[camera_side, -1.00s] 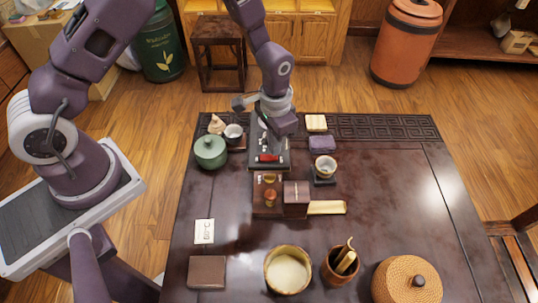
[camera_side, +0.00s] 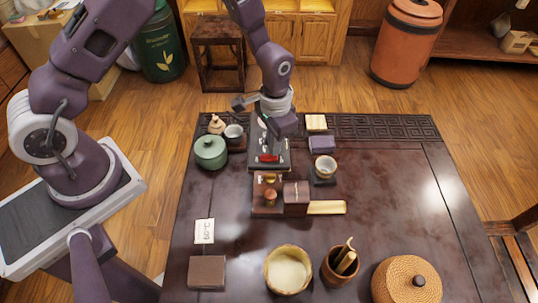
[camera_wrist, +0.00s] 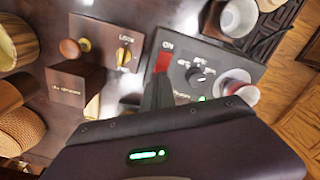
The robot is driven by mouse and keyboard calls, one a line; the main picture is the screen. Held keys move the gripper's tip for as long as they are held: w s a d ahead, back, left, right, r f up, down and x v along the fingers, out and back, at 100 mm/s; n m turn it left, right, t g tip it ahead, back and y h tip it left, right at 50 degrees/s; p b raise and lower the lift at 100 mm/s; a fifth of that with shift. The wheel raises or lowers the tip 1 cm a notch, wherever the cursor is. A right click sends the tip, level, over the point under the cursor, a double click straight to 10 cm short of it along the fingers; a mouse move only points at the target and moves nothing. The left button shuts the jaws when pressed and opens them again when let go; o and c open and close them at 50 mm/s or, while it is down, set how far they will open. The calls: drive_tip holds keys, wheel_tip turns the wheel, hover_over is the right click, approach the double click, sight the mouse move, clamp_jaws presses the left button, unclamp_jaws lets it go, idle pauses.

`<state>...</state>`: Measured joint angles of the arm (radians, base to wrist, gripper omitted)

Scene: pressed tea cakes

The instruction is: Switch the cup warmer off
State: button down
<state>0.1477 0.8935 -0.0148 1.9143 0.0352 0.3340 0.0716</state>
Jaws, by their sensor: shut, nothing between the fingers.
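The cup warmer (camera_side: 284,160) is a dark panel near the far side of the table. It has a red switch (camera_side: 268,157), which also shows in the wrist view (camera_wrist: 163,61) beside the printed word "ON". A black dial (camera_wrist: 200,78) and a small green light (camera_wrist: 203,98) are on the same panel. My gripper (camera_wrist: 159,80) is shut and empty, its dark fingertips right at the near end of the red switch in the wrist view. I cannot tell whether they touch it. In the side view, my wrist hides the far part of the warmer.
A wooden box with a brass latch marked "LOCK" (camera_wrist: 123,56) and a round knob (camera_wrist: 69,48) stands close to the warmer. The table's right side is clear.

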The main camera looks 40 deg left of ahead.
drive_tip(key=shift+f, duration=1)
idle(0.3)
drive_tip(key=shift+r, duration=3.5)
wheel_tip(320, 180, up, 11)
drive_tip(key=t, duration=0.1)
hover_over(264, 157)
drive_tip(key=s+a+r+n+t, duration=0.2)
drive_tip(key=s+a+r+t, duration=0.1)
drive_tip(key=s+r, duration=0.9)
drive_tip(key=s+a+r+n+t, duration=0.1)
drive_tip(key=s+r, duration=0.1)
drive_tip(key=s, duration=0.6)
drive_tip(key=shift+s+r+t, duration=0.3)
